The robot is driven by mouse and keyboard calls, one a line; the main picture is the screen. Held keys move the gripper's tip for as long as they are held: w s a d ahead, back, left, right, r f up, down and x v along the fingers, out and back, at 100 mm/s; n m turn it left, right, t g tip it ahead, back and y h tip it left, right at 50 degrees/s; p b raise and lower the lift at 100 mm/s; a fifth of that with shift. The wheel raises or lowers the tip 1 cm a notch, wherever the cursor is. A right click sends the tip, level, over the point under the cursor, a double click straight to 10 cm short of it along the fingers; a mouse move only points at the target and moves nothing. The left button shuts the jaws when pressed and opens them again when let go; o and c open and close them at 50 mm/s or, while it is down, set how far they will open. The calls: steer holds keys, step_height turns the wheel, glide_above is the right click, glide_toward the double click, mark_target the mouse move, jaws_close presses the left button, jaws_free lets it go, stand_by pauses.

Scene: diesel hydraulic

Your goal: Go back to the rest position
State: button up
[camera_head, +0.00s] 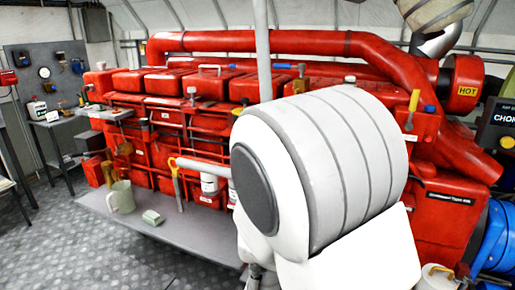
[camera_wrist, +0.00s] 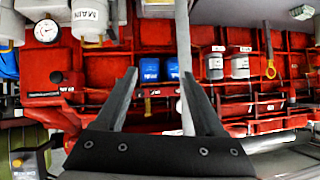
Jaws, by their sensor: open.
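My gripper (camera_wrist: 159,80) shows in the wrist view with its two dark fingers spread apart. Nothing is held between them. The fingers point toward the red engine (camera_wrist: 155,35), which stands beyond them. In the head view, a large white link of my arm covers the centre and hides part of the engine (camera_head: 190,42). I cannot make out the gripper in the head view.
A grey ledge (camera_head: 165,232) with a mug (camera_head: 121,197) runs before the engine. A side table (camera_head: 52,120) stands left. In the wrist view, a pale pole (camera_wrist: 184,40) rises behind the fingers. Checkered floor (camera_head: 45,240) is clear at lower left.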

steer(key=s+r+n+g+y, duration=0.25)
steer(key=s+r+y, duration=0.25)
steer(key=r, duration=0.7)
steer(key=s+d+r+n+g+h, duration=0.1)
steer(key=s+d+r, duration=0.3)
steer(key=s, duration=0.3)
steer(key=s+d+r+n+g+h, duration=0.1)
steer(key=s+d+r+g, duration=0.1)
steer(key=s+d, duration=0.3)
steer(key=s+r+p, duration=0.1)
steer(key=s, duration=0.2)
steer(key=shift+r, duration=0.35)
